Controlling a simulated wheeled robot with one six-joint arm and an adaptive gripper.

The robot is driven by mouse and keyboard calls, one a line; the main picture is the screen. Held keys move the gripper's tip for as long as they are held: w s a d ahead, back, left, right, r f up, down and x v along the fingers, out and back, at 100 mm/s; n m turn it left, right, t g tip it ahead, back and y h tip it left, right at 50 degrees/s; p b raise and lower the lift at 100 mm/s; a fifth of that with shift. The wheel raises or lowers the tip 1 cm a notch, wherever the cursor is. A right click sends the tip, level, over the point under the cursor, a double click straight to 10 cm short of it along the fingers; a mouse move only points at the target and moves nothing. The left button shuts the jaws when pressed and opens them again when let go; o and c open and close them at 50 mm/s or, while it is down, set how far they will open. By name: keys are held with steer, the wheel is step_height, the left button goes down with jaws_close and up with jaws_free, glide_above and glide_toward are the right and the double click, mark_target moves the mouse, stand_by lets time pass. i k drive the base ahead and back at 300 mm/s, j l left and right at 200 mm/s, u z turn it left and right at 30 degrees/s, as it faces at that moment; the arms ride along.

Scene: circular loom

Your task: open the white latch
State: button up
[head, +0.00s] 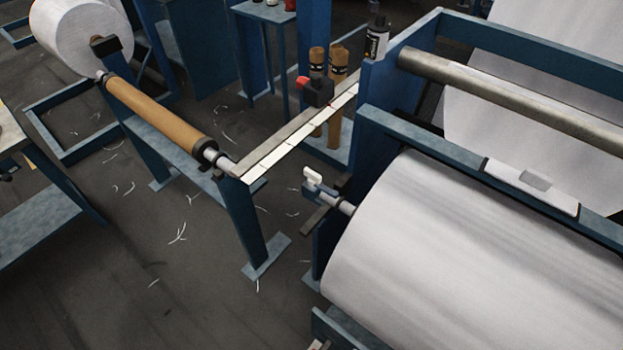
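The white latch (312,176) is a small pale handle on a grey metal fitting. It sits at the left end of the shaft (340,204) of the large white roll, beside the blue frame. Its handle points up and to the left. I cannot tell from this view whether the latch is open or closed. My gripper is not in view, and nothing is touching the latch.
The large white fabric roll (470,270) fills the lower right. A brown roller (155,112) on a blue stand is at left. A measuring strip (300,135) on a rail carries a black block with a red knob (316,91). Open floor (170,270) lies left of the latch.

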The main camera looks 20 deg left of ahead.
mark_target(314, 180)
steer(key=k+j, duration=0.2)
steer(key=j, duration=0.15)
steer(key=k+j+z, duration=0.1)
steer(key=j, duration=0.3)
steer(key=k+j+z, duration=0.1)
steer(key=k+j, duration=0.15)
steer(key=i+j+z, duration=0.15)
steer(key=j, duration=0.95)
steer(key=j+z, duration=0.15)
steer(key=j, duration=1)
steer(key=i+j, duration=0.4)
steer(key=j, duration=0.2)
steer(key=l+z, duration=0.05)
